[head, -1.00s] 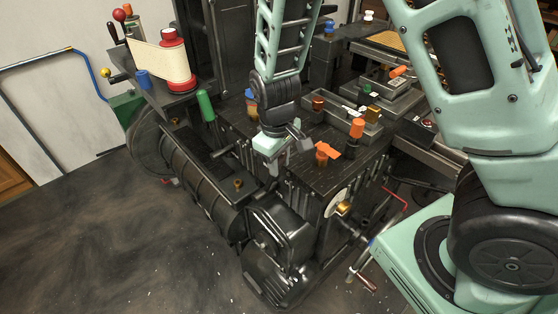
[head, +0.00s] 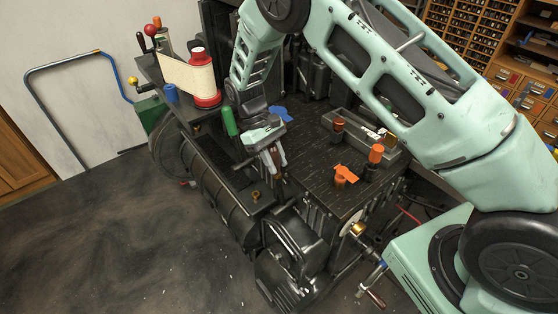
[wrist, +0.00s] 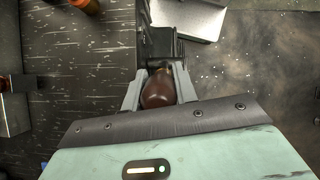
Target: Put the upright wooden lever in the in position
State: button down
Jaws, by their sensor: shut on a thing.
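The upright wooden lever is a dark brown, rounded handle. In the wrist view the lever (wrist: 158,90) stands between the two grey fingers of my gripper (wrist: 160,78), which is shut on it. In the head view my gripper (head: 272,160) is at the front left edge of the black machine top (head: 318,165), pointing down. A brown bit of the lever (head: 278,158) shows by the fingers there. The lower part of the lever is mostly hidden, and I cannot tell its exact tilt.
A green handle (head: 230,121) stands just left of my gripper, and a blue part (head: 281,114) lies behind it. Orange knobs (head: 345,175) stand on the right of the top. A black roller (head: 215,175) runs along the front left. Open floor (head: 120,240) lies to the left.

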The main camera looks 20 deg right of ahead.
jog(key=shift+w+a+f+g, duration=0.15)
jog(key=shift+w+g, duration=0.25)
jog(key=shift+w, duration=0.35)
jog(key=c, duration=1.1)
grip_release()
jog(key=shift+w, duration=0.1)
jog(key=b+v, duration=0.4)
jog(key=v, duration=1.3)
jog(key=shift+a, duration=0.3)
